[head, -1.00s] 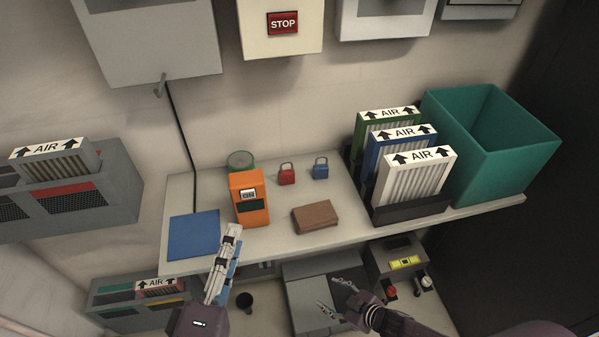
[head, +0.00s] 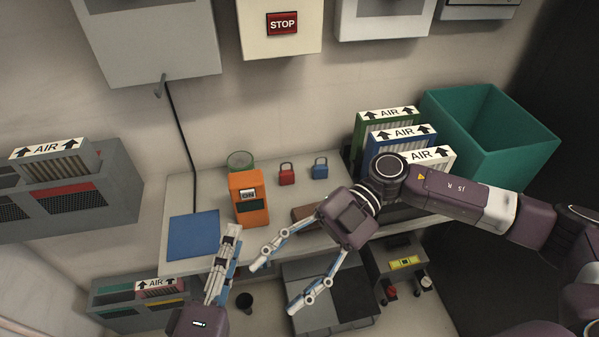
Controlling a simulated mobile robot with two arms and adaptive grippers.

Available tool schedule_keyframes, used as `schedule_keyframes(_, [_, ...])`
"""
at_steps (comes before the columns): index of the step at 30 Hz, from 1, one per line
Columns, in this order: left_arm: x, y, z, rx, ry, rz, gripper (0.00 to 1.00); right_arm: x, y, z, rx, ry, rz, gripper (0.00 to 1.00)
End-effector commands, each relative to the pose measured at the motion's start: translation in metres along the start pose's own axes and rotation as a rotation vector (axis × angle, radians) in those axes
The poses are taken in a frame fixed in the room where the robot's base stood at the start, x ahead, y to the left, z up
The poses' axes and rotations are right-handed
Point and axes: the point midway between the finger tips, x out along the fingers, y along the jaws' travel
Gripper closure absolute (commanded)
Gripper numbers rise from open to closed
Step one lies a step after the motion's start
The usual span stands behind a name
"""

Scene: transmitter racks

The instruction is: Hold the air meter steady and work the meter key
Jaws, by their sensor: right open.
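My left gripper (head: 232,232) is just below and left of the meter at the shelf's front edge, pointing up. Its fingers are seen edge-on, so its opening is hidden, and no contact with the meter shows. My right gripper (head: 274,288) is open and empty, in front of the shelf, its fingers pointing down-left, apart from the meter.
Air filters (head: 402,142) and a green bin (head: 509,145) stand right.

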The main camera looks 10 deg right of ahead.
Motion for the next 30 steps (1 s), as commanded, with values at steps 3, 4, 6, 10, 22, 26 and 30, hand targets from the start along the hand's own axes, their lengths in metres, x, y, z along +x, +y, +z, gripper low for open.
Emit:
schedule_keyframes(3, [0.0,0.0,0.0,0.0,0.0,0.0,0.71,-0.006,0.042,-0.02,0.031,0.01,-0.014,0.46])
schedule_keyframes(4, [0.0,0.0,0.0,0.0,0.0,0.0,0.71,-0.007,0.052,-0.025,0.044,0.012,-0.014,0.46])
schedule_keyframes(6, [0.0,0.0,0.0,0.0,0.0,0.0,0.71,-0.01,0.075,-0.037,0.078,0.019,-0.016,0.46])
schedule_keyframes(10, [0.0,0.0,0.0,0.0,0.0,0.0,0.71,-0.013,0.117,-0.063,0.138,0.026,-0.027,0.46])
schedule_keyframes(22, [0.0,-0.001,0.0,0.0,0.0,0.0,0.71,-0.046,0.198,-0.071,0.415,-0.046,0.067,0.46])
schedule_keyframes(26, [0.0,0.0,0.0,0.0,0.0,0.0,0.71,-0.085,0.182,-0.006,0.498,-0.11,0.202,0.46])
schedule_keyframes(30, [0.0,0.0,0.0,0.0,0.0,0.0,0.71,-0.123,0.157,0.05,0.567,-0.182,0.314,0.46])
